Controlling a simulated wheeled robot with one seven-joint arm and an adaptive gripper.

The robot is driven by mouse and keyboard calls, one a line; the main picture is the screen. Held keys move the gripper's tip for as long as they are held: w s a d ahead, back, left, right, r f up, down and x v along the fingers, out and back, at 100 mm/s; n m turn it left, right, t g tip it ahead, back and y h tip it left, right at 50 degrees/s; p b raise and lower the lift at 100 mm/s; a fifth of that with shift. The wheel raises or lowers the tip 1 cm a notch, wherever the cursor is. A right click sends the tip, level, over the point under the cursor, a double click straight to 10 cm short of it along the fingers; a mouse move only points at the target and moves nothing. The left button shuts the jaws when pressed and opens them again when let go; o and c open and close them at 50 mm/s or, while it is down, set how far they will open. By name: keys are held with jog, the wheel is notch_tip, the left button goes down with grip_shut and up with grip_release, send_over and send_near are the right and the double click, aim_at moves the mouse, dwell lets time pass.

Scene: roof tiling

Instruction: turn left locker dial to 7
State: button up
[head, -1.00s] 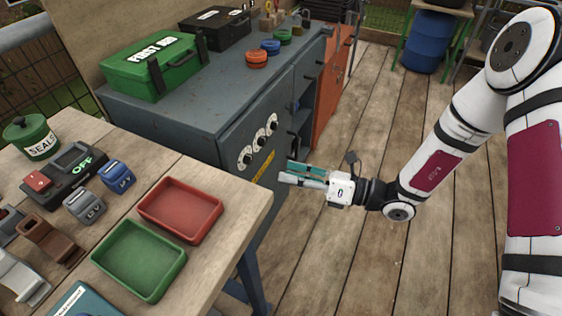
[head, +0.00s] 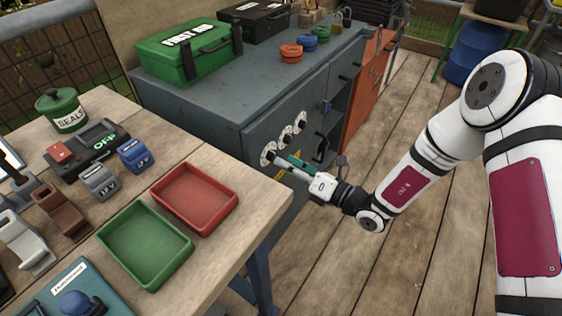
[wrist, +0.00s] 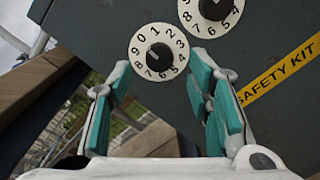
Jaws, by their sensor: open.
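Three white numbered dials with black knobs sit in a slanting row on the grey locker's front. The left dial (head: 268,153) is the lowest and nearest; in the wrist view the same dial (wrist: 143,38) lies just ahead, its digits readable. I cannot tell for sure which digit its knob points at. My gripper (head: 281,163) is open, its teal-padded fingers reaching towards the left dial. In the wrist view my gripper (wrist: 160,75) has one finger on each side of the line to the dial, with nothing between them; contact with the knob does not show.
The middle dial (wrist: 212,10) is close to the right finger. A yellow safety kit label (wrist: 285,78) is on the locker front. The wooden table (head: 262,215) with a red tray (head: 195,197) and green tray (head: 145,245) stands left of my gripper.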

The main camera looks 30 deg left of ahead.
aim_at(272, 156)
jog(key=shift+w+a, duration=0.15)
jog(key=shift+a, duration=1.3)
grip_shut()
jog(key=n+p, duration=0.4)
jog(key=n, duration=0.7)
jog(key=n+g+p, duration=0.1)
jog(key=n+p, duration=0.4)
jog(key=n, duration=0.5)
jog(key=shift+w+n+y, duration=0.15)
jog(key=shift+n+y, duration=0.25)
jog(key=shift+d+f, duration=0.1)
